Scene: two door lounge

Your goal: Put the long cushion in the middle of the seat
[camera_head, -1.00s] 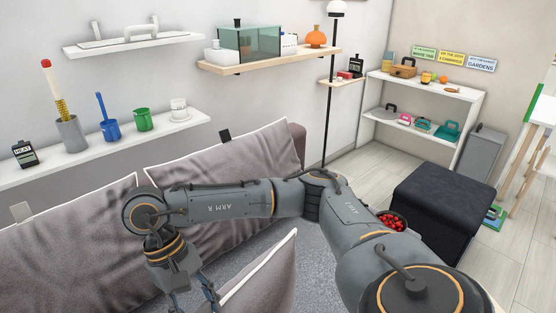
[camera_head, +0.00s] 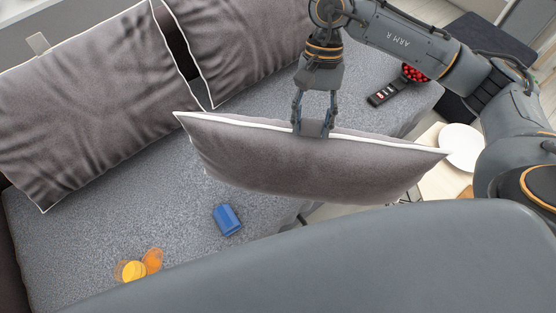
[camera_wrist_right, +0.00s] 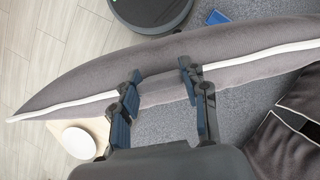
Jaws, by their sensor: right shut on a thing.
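The long cushion (camera_head: 310,168) is grey with white piping. It hangs above the front part of the sofa seat (camera_head: 140,200), and its right end reaches past the seat's edge. My right gripper (camera_head: 313,128) is shut on the middle of its upper edge, at a dark tab. In the right wrist view, the fingers (camera_wrist_right: 160,92) close on the cushion (camera_wrist_right: 85,80) from both sides of the tab. Two other grey cushions, a left one (camera_head: 85,95) and a right one (camera_head: 245,45), lean on the sofa's back with a narrow gap between them. My left gripper is out of view.
On the seat lie a blue object (camera_head: 227,219), orange glasses (camera_head: 140,266), a black remote (camera_head: 385,93) and a bowl of red items (camera_head: 413,73). A low table with a white plate (camera_head: 461,147) stands at the right.

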